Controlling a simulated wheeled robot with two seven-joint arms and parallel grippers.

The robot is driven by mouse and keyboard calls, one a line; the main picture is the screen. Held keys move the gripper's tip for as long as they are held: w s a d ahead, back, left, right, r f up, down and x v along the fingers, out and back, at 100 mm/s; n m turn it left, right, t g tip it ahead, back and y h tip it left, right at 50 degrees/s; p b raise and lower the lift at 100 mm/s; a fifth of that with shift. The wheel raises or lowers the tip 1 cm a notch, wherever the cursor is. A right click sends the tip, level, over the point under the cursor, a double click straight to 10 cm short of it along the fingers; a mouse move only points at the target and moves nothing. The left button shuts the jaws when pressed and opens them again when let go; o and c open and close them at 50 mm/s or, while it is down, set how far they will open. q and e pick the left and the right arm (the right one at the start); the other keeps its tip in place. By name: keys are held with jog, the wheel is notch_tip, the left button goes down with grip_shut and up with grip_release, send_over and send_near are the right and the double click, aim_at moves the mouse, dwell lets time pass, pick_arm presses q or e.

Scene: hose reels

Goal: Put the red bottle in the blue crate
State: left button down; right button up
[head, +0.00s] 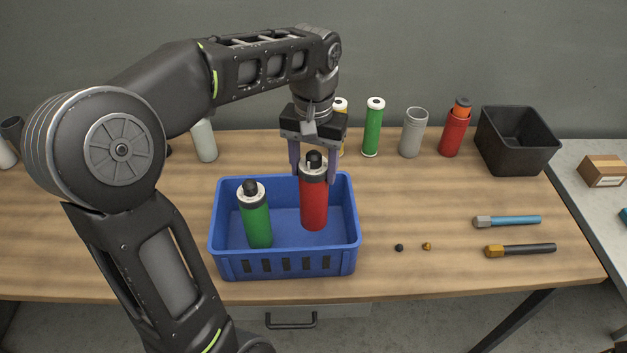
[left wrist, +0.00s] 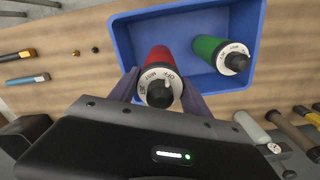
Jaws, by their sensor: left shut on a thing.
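The blue crate (head: 288,264) stands on the wooden table, and its rim also shows in the left wrist view (left wrist: 125,40). The red bottle (head: 314,203) is upright inside the crate's outline, in its right half. Its white and black top shows in the left wrist view (left wrist: 160,88). My left gripper (head: 313,178) comes from above and is shut on the red bottle near its top. Whether the bottle's base touches the crate floor I cannot tell. A green bottle (head: 256,220) stands in the crate's left half. My right gripper is not in view.
Behind the crate stand a green tube (head: 373,128), a grey cup (head: 412,133), a red container (head: 454,128) and a black bin (head: 517,138). A blue-handled tool (head: 508,221) and a dark-handled tool (head: 521,250) lie at right. Two small pieces (head: 399,247) lie beside the crate.

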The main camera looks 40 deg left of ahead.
aim_at(314, 195)
pick_arm(q)
notch_tip(314, 195, down, 3)
jog(key=b, duration=0.2)
jog(key=shift+b, duration=0.4)
jog(key=shift+f+b, duration=0.3)
jog(key=shift+f, duration=0.1)
jog(key=shift+f+b, duration=0.35)
jog(key=shift+f, duration=0.2)
jog(key=c, duration=0.5)
grip_release()
